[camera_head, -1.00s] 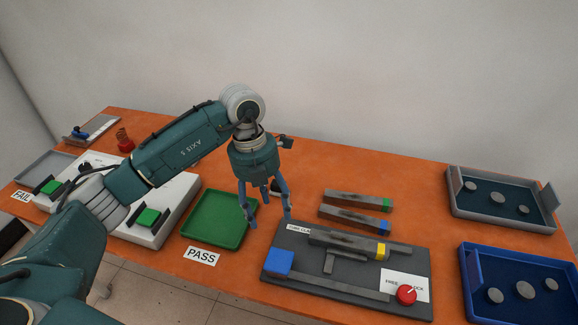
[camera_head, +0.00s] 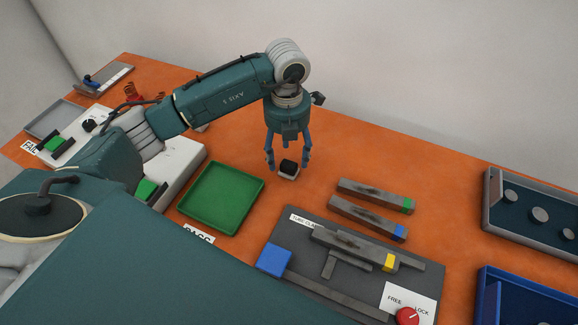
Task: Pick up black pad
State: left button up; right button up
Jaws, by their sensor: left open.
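A small block with a black top and a white lower part (camera_head: 288,169) stands on the orange table, right of the green tray; its black top looks like the black pad. My left gripper (camera_head: 289,160) points down over this block. Its fingers are open, one on each side of the block, with the tips near its height. I cannot tell whether they touch it. My right gripper is not in view.
The green tray (camera_head: 182,203) is left of the block. Grey bars with green (camera_head: 375,194) and blue (camera_head: 365,218) ends lie to the right. A dark clamp board (camera_head: 292,228) is in front. Grey (camera_head: 488,216) and blue (camera_head: 486,306) trays with discs stand far right.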

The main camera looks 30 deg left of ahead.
aim_at(289, 163)
pick_arm(q)
jog(key=f, duration=0.2)
jog(key=f+p, duration=0.1)
jog(key=f, duration=0.1)
jog(key=shift+w+d+f+p, duration=0.15)
jog(key=shift+w+f+p, duration=0.05)
jog(key=shift+f+p, duration=0.1)
jog(key=shift+f, duration=0.25)
jog(key=shift+c, duration=0.8)
jog(key=c, duration=1.1)
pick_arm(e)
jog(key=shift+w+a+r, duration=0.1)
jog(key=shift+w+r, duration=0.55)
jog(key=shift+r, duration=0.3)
